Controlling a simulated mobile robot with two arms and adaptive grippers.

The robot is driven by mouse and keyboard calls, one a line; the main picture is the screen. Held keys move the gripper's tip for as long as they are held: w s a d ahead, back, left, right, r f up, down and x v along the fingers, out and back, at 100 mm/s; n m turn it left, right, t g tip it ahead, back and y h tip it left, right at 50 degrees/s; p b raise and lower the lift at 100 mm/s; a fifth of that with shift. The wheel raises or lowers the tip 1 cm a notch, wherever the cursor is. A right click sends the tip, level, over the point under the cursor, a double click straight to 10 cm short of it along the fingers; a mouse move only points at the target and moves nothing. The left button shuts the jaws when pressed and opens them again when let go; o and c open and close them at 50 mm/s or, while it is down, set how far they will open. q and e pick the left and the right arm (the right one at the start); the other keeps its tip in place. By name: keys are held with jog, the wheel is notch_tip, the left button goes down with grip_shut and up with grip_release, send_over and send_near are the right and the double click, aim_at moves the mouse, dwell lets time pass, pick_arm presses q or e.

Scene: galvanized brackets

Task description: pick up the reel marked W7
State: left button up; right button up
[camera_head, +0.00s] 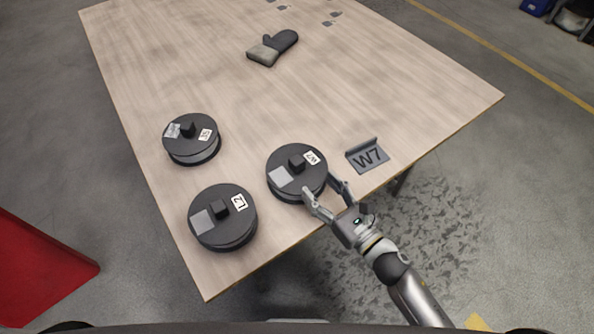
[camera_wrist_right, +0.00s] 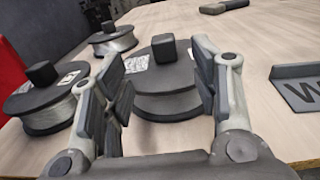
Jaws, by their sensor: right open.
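The reel marked W7 (camera_head: 289,186) is a dark round reel with a square knob on top, near the table's front edge in the head view. My right gripper (camera_head: 328,200) is open at the reel's near right side in the head view. Its two fingers also show in the right wrist view (camera_wrist_right: 160,90), with nothing clearly held. Whether a finger touches the reel I cannot tell. My left gripper is not in view.
A reel marked L2 (camera_head: 222,232) and another reel with a less clear label (camera_head: 191,148) stand to the left. A grey W7 sign (camera_head: 367,157) stands right of the W7 reel. An oven mitt (camera_head: 272,49) lies farther back on the wooden table (camera_head: 400,85). The table's middle is clear.

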aim_at(301, 164)
jog(key=x, duration=0.5)
jog(key=shift+d+p, duration=0.1)
jog(key=shift+p, duration=0.2)
jog(key=x, duration=0.2)
jog(key=p+x, duration=0.1)
jog(key=x, duration=0.1)
jog(key=shift+w+d+r, duration=0.1)
jog(key=shift+r, duration=0.1)
jog(key=shift+w+a+f, duration=0.1)
jog(key=shift+w+a, duration=0.25)
jog(key=shift+w, duration=0.1)
jog(key=shift+c, duration=0.2)
grip_shut()
